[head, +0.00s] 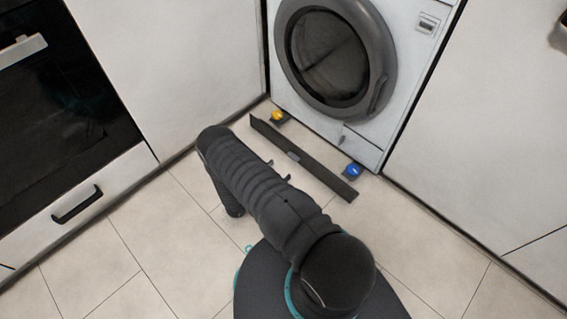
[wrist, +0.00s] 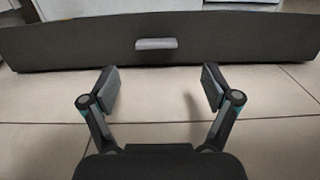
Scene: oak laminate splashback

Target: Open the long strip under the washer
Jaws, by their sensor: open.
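The long dark strip (head: 306,160) lies out in front of the washer (head: 352,118), tilted forward, with a gap between it and the washer front. My gripper (wrist: 158,88) is open and empty. Its fingers are on the near side of the strip, apart from the handle. In the head view my arm hides most of the gripper.
White cabinet fronts (head: 165,60) flank the washer, with an oven (head: 50,110) at the left. The tiled floor (head: 110,235) is clear at the left.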

